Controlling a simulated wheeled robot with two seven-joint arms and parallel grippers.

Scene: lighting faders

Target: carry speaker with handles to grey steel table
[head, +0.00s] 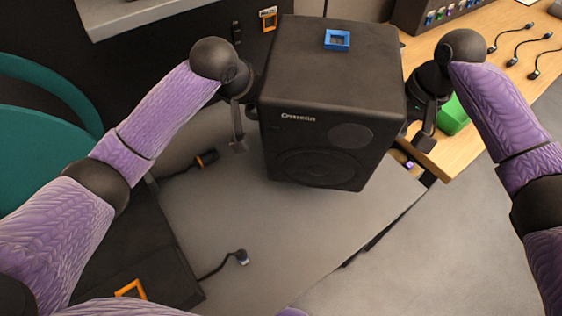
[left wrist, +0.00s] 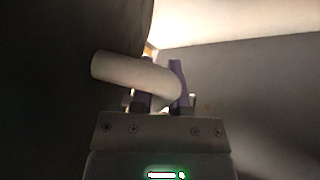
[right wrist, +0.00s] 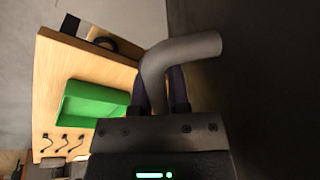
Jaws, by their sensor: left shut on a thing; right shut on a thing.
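The black speaker (head: 330,80) hangs between my two arms in the head view, its front with the round cone facing me. A small blue square frame (head: 337,40) lies on its top. My left gripper (head: 252,108) is shut on the handle at the speaker's left side; that bent handle shows in the left wrist view (left wrist: 135,75). My right gripper (head: 408,122) is shut on the right handle, which shows in the right wrist view (right wrist: 185,52). The head view mostly hides both handles. I cannot identify the grey steel table for certain; a grey ledge (head: 140,14) shows at the top left.
A wooden table (head: 470,135) stands at the right with a green box (head: 454,115), black cables (head: 515,38) and a dark console (head: 440,14). A teal chair (head: 40,115) is at the left. Cables with plugs (head: 241,257) lie below the speaker.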

